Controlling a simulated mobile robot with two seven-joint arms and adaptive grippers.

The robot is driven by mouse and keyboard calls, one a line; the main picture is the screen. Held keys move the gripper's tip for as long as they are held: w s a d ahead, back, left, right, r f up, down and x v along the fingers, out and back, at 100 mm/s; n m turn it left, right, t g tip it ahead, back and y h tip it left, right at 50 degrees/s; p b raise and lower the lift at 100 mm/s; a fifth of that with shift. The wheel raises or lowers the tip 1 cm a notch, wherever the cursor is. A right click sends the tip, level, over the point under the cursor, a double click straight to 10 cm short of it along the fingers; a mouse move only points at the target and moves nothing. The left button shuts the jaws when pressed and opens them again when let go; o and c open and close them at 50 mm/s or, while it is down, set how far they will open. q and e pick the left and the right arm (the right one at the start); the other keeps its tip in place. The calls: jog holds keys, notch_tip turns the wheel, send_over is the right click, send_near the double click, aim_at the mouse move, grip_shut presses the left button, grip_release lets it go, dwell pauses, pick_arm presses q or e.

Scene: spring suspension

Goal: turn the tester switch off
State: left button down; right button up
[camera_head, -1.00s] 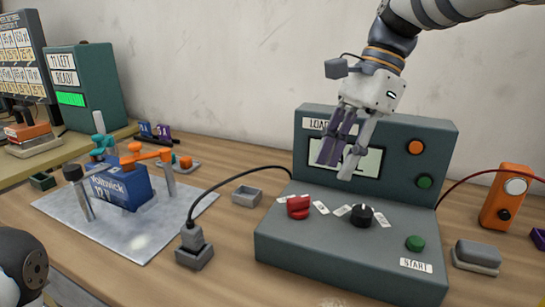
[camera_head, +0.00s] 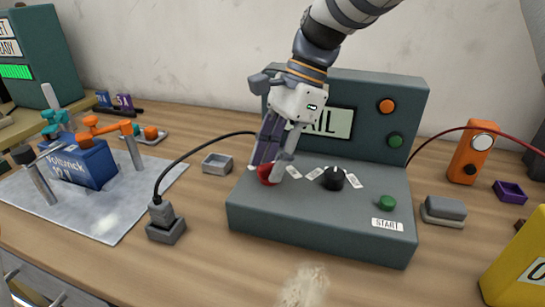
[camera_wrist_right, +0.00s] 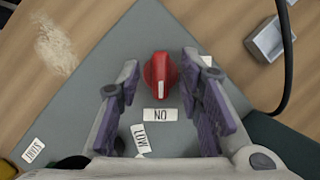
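The tester (camera_head: 320,222) is a grey-green console with an upright back panel. Its red switch knob (camera_head: 266,174) sits at the left of the sloped front, partly hidden by my fingers. In the right wrist view, the red knob (camera_wrist_right: 160,76) stands between the two fingers, with a gap on each side. Its ridge runs along the picture's height, and an "ON" label (camera_wrist_right: 160,115) lies just below it. My right gripper (camera_head: 274,163) is open around the knob, pointing down; it also shows in the right wrist view (camera_wrist_right: 162,85). My left gripper is not in view.
A black dial (camera_head: 333,178) and green START button (camera_head: 386,202) share the panel. The screen (camera_head: 335,123) shows "AIL", partly covered. A plug in a grey socket (camera_head: 166,230) has a black cable running behind the tester. An orange device (camera_head: 472,155) stands right.

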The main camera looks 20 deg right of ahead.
grip_shut()
jog(key=shift+f, duration=0.1)
jog(key=n+g, duration=0.1)
jog(key=n, duration=0.1)
jog(key=n+g+h, duration=0.1)
jog(key=n, duration=0.2)
jog(key=shift+w+f+b, duration=0.15)
jog(key=shift+b, duration=0.2)
jog(key=n, duration=0.2)
jog(key=n+g+h+b, duration=0.1)
jog(key=n, duration=0.2)
jog(key=shift+a+h, duration=0.1)
jog(key=shift+h, duration=0.2)
jog(key=n+h, duration=0.1)
jog(key=n, duration=0.2)
jog(key=shift+a+n+g, duration=0.1)
jog(key=shift+n+g, duration=0.3)
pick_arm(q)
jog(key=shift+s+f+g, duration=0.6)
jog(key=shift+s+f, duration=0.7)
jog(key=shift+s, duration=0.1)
pick_arm(e)
jog(key=shift+a+n+h, duration=0.1)
jog(key=shift+n+h, duration=0.8)
jog(key=shift+n, duration=1.1)
